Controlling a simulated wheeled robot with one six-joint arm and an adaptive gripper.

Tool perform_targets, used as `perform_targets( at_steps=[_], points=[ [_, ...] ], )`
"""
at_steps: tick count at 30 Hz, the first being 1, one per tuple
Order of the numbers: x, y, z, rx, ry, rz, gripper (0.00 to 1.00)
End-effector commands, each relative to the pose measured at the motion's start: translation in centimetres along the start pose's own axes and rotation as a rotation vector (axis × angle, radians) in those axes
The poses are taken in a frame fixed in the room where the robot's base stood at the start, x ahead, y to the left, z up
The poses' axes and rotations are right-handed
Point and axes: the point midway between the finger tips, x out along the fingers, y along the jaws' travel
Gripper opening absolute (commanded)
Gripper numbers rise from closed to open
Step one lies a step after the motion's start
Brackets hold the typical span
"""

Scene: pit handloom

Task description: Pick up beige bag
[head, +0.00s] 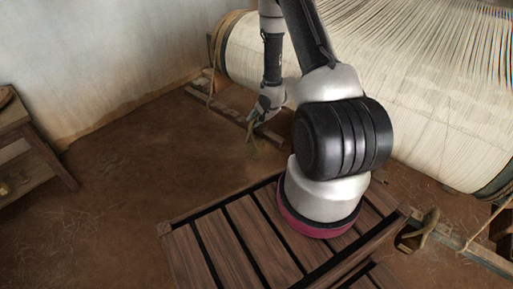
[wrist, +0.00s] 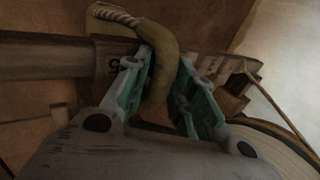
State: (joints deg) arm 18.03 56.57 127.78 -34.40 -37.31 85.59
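In the wrist view, an olive-beige curved strap or loop (wrist: 160,80) with twisted cord at its upper left end passes between the teal-padded fingers of my gripper (wrist: 166,75). I take it for part of the beige bag; its full shape is not clear. One finger is on each side, and the strap nearly fills the gap at the tips. I cannot tell whether both fingers press on it. In the head view, my gripper (head: 262,112) points down over the brown floor, with a small olive piece (head: 256,151) just below it.
A slatted wooden crate or bench (head: 232,235) stands in front. The loom's thread-wound roller (head: 265,50) is behind and to the right. A floor beam (head: 228,118) lies beside my gripper. A wooden table (head: 30,150) is at the left. The floor between is mostly clear.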

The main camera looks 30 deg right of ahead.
Motion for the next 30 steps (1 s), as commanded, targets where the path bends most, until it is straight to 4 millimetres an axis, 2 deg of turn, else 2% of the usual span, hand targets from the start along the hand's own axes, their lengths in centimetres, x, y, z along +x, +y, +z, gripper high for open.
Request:
perform_targets(
  at_steps=[4,8,9,30],
  points=[
    [-0.03,0.0,0.0,0.0,0.0,0.0,0.25],
    [-0.04,0.01,0.0,0.0,0.0,0.0,0.02],
    [-0.05,0.01,0.0,0.0,0.0,0.0,0.0],
    [-0.36,-0.47,0.08,-0.002,0.001,-0.004,0.0]
  ],
)
